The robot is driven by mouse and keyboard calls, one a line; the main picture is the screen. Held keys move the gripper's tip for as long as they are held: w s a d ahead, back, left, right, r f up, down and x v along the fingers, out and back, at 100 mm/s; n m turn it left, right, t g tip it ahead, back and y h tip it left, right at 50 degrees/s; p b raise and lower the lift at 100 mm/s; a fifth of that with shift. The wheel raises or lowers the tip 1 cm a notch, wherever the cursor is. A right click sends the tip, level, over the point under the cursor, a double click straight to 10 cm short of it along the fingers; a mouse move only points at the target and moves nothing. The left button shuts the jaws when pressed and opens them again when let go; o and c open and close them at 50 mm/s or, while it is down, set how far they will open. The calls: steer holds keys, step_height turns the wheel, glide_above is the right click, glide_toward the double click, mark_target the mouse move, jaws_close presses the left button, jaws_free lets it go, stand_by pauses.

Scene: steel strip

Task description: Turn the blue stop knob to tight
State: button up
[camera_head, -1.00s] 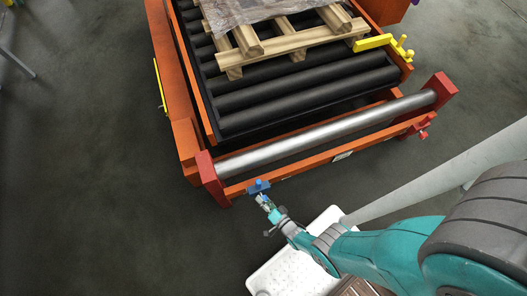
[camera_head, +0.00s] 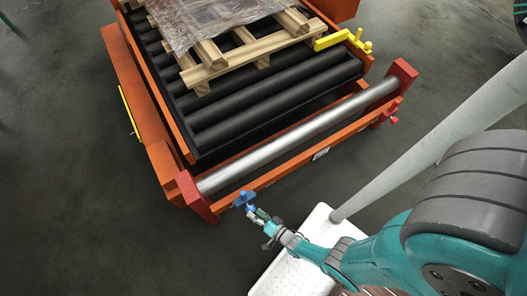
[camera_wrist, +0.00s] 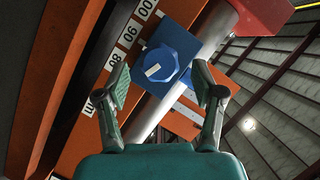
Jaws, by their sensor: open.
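The blue stop knob (camera_wrist: 158,66) is a faceted knob with a white mark on its face, in the middle of the wrist view. It sits on a blue block (camera_wrist: 183,42) by the silver bar. In the head view the blue knob (camera_head: 239,199) shows small at the front orange rail. My gripper (camera_wrist: 166,88) is open, with one finger to the left and one to the right of the knob. The fingertips seem apart from the knob. In the head view my gripper (camera_head: 256,212) is just below and right of the blue block.
An orange rail (camera_wrist: 107,95) with a white number scale (camera_wrist: 130,35) runs beside the knob. A silver bar (camera_head: 290,140) spans between red end plates (camera_head: 191,195). Black rollers and a wooden pallet (camera_head: 235,65) lie behind. A red knob (camera_head: 386,115) is at right.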

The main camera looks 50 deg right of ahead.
steer(key=shift+v, duration=2.3)
